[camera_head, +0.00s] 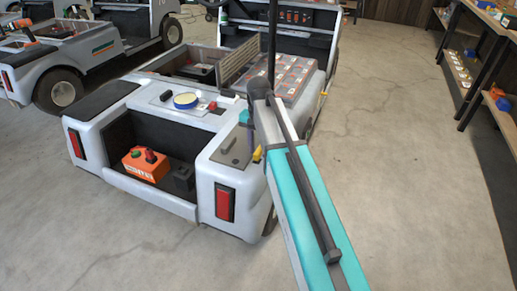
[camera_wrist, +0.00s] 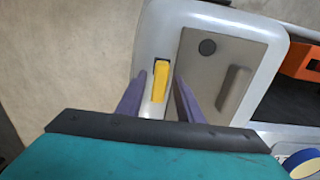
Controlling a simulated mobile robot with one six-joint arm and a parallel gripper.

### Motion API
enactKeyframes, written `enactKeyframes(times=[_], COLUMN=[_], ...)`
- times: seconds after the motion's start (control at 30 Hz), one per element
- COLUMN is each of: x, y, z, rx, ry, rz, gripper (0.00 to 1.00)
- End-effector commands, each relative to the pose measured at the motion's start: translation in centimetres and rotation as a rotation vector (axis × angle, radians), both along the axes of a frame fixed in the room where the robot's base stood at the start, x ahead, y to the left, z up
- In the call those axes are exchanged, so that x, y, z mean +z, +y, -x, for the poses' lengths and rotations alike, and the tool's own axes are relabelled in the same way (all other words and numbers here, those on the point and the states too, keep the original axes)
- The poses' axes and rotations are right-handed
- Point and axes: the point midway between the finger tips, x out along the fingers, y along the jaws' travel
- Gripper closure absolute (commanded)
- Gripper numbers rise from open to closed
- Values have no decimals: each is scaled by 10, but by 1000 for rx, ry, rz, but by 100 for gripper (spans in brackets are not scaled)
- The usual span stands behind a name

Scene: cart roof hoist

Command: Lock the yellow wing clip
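The yellow wing clip (camera_wrist: 160,81) sits in a narrow recess in the light grey cart body in the wrist view, its long side running roughly up and down the picture. In the head view a small yellow piece, likely the same clip (camera_head: 257,154), shows beside my arm at the cart's rear corner. My gripper (camera_wrist: 160,79) is open, with one purple finger on each side of the clip. A gap seems to remain between each finger and the clip; whether either touches it I cannot tell. My arm hides much of this corner in the head view.
A grey plate (camera_wrist: 222,75) with a raised handle and a dark round knob lies right of the clip. An orange box (camera_head: 146,163) stands in the cart's rear bay. A blue and yellow roll (camera_head: 186,101) lies on the rear deck. Floor right of the cart is clear.

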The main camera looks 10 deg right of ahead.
Motion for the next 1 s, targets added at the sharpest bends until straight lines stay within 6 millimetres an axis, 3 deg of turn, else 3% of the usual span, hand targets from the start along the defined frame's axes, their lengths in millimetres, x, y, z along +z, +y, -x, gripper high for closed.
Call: enactKeyframes(times=[0.03,0.2,0.67,1.0], x=[0,0,2,4], y=[0,0,0,2], z=[0,0,0,0], rx=[0,0,57,254], ry=[0,0,2,4], rz=[0,0,1,1], gripper=[76,100,100,100])
